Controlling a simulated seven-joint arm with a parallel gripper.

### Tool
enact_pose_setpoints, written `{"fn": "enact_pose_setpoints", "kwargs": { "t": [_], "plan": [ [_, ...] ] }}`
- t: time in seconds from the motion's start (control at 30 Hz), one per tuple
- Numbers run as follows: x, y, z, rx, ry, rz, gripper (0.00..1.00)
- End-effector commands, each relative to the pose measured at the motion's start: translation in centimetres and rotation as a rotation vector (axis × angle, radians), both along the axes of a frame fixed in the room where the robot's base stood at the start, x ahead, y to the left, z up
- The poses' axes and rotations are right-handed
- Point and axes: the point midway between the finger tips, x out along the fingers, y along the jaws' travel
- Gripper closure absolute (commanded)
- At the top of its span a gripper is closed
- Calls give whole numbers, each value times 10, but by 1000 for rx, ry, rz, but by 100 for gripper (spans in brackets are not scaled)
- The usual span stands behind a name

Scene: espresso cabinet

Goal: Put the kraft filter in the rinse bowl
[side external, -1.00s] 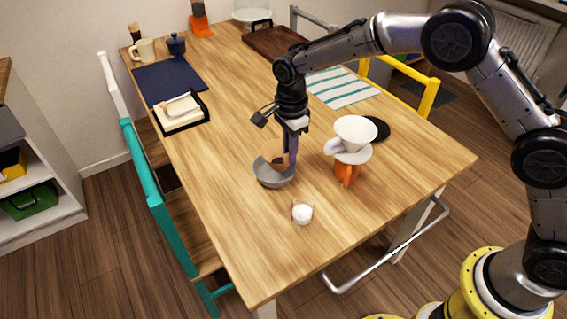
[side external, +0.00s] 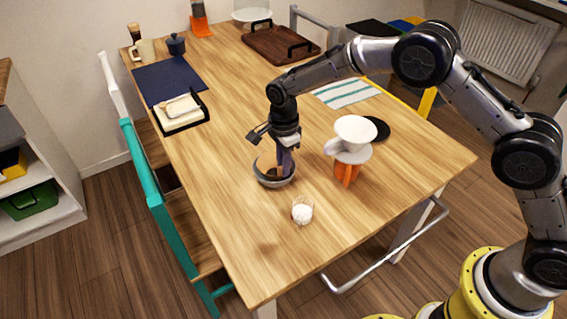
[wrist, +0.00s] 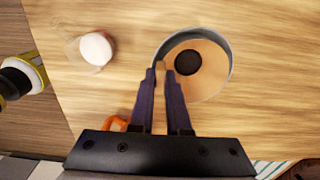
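The kraft filter (side external: 266,163) is a tan paper cone, low inside the grey rinse bowl (side external: 273,183) near the table's front. In the wrist view the filter (wrist: 209,77) shows as a tan round with a dark circle in its middle, and the bowl's rim (wrist: 227,51) curves around it. My gripper (side external: 285,172) points down at the bowl. In the wrist view my gripper (wrist: 162,71) has its fingertips close together at the filter's edge, with a tan strip between them. Whether the filter touches the bowl's bottom is hidden.
A glass with white contents (side external: 302,212) stands in front of the bowl. A white dripper (side external: 354,133) on an orange stand (side external: 347,173) is to the right, beside a black round mat (side external: 378,128). Bare tabletop lies left of the bowl.

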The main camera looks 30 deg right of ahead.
Motion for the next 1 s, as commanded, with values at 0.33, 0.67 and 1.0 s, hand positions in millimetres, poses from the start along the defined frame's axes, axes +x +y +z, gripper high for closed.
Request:
{"fn": "enact_pose_setpoints", "kwargs": {
  "t": [0.33,0.67,1.0],
  "plan": [
    [0,0,0,0,0,0,57],
    [1,0,25,1,-4,0,57],
    [1,0,93,1,-3,0,57]
  ]
}}
